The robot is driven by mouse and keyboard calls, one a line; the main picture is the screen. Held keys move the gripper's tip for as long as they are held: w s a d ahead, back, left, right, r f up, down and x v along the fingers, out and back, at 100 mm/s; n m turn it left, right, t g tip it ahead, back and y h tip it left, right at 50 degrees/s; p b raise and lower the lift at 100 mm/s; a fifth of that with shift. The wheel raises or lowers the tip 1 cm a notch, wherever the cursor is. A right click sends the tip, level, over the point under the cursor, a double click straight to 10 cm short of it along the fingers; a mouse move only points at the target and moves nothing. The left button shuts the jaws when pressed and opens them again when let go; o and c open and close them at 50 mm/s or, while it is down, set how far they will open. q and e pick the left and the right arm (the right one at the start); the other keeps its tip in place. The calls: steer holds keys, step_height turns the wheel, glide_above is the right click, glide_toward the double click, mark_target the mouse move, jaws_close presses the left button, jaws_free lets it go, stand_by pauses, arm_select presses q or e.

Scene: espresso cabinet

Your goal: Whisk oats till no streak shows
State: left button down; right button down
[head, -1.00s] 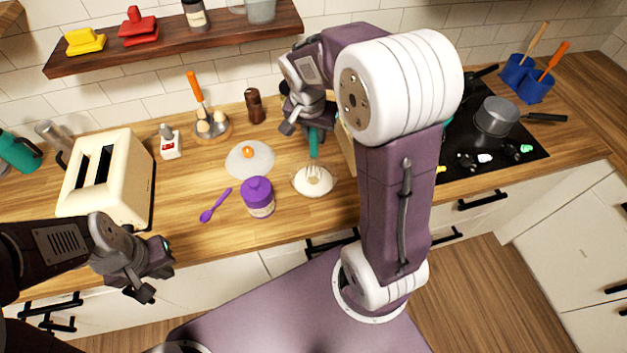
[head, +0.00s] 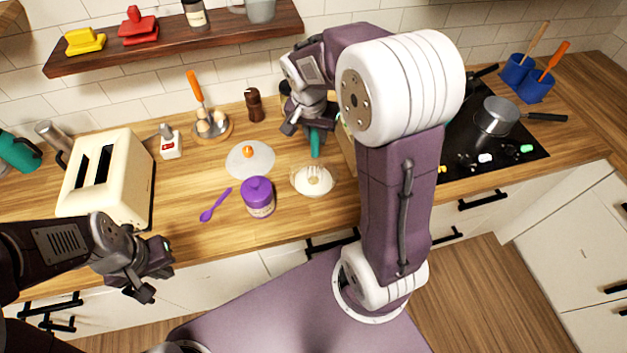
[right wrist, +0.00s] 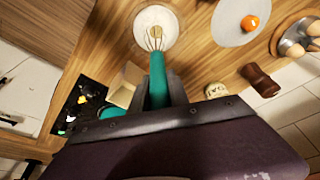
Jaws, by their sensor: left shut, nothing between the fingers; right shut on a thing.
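My right gripper (head: 305,122) is shut on the teal handle of a whisk (head: 315,143), above the counter. The right wrist view also shows the whisk (right wrist: 157,75) pointing away, its wire head over a bowl (right wrist: 143,14) of pale contents. In the head view the bowl (head: 298,190) stands near the counter's front edge, with the whisk wires in or just above it. I cannot tell whether they touch the contents, or whether streaks show there. My left gripper (head: 160,276) is shut and empty in front of the counter, below the toaster.
A purple-lidded jar (head: 258,196), a purple spoon (head: 216,204) and a lid with an orange knob (head: 250,160) lie left of the bowl. A cream toaster (head: 118,180) stands further left. A pot (head: 496,117) sits on the black hob at right.

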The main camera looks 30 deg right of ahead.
steer(key=shift+a, duration=0.2)
steer(key=shift+w+d+r, duration=0.1)
steer(key=shift+w+d, duration=0.05)
steer(key=shift+d, duration=0.1)
steer(key=shift+a, duration=0.1)
step_height(320, 180, up, 7)
steer(key=p, duration=0.5)
steer(key=shift+p, duration=0.35)
